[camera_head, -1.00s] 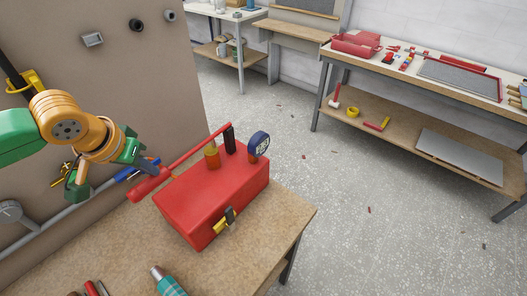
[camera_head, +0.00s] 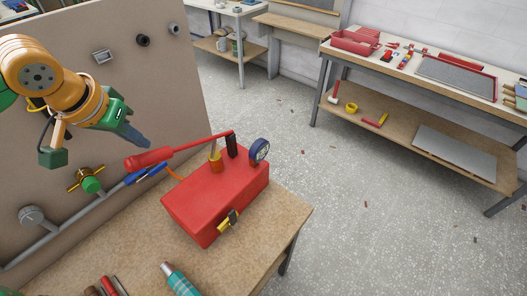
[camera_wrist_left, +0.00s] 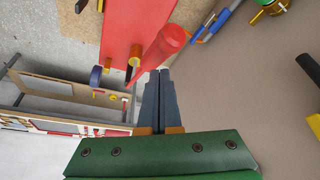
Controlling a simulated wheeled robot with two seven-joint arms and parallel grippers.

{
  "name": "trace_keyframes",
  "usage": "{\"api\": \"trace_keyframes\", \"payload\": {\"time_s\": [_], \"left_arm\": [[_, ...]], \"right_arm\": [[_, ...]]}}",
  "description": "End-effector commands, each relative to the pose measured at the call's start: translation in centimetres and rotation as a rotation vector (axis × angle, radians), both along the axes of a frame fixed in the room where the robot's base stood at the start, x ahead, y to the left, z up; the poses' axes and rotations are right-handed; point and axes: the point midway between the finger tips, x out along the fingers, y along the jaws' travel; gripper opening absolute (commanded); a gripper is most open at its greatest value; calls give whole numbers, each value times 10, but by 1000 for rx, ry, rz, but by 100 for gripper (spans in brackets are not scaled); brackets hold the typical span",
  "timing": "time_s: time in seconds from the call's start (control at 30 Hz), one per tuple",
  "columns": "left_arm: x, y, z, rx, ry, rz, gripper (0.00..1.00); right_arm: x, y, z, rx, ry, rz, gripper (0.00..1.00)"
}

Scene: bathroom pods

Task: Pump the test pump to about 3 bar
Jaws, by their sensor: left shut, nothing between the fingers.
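The test pump is a red box (camera_head: 212,203) on the wooden workbench. Its long red lever (camera_head: 195,148) runs from a black upright at the back right to a thick handle grip (camera_head: 148,160) at the left. A round blue-rimmed gauge (camera_head: 260,150) stands on the back right corner; its reading is too small to tell. My left gripper (camera_head: 146,144) is shut and empty, above and to the left of the grip. In the left wrist view my left gripper's fingers (camera_wrist_left: 161,75) point toward the red grip (camera_wrist_left: 170,38); I cannot tell whether they touch. My right gripper is out of view.
A wall panel (camera_head: 110,90) stands at the left, with a brass and green valve (camera_head: 90,182) and a grey pipe. A teal bottle (camera_head: 180,280) lies at the bench front. Another workbench (camera_head: 420,75) stands far right.

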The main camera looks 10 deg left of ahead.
Motion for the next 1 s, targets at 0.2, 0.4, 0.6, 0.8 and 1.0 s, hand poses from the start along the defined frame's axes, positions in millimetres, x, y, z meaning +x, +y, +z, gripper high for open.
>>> {"api": "trace_keyframes", "payload": {"time_s": [0.2, 0.4, 0.6, 0.8, 1.0], "left_arm": [[0, 0, -26, -1, 1, -1, 0], [0, 0, -57, -1, 1, -1, 0], [0, 0, -46, -1, 0, 0, 0], [1, 1, -11, 4, -3, 5, 0], [0, 0, 0, 0, 0, 0, 0]], "right_arm": [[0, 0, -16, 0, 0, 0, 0], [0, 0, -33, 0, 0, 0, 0], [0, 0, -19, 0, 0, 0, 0], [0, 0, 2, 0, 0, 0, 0], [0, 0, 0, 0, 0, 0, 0]]}}
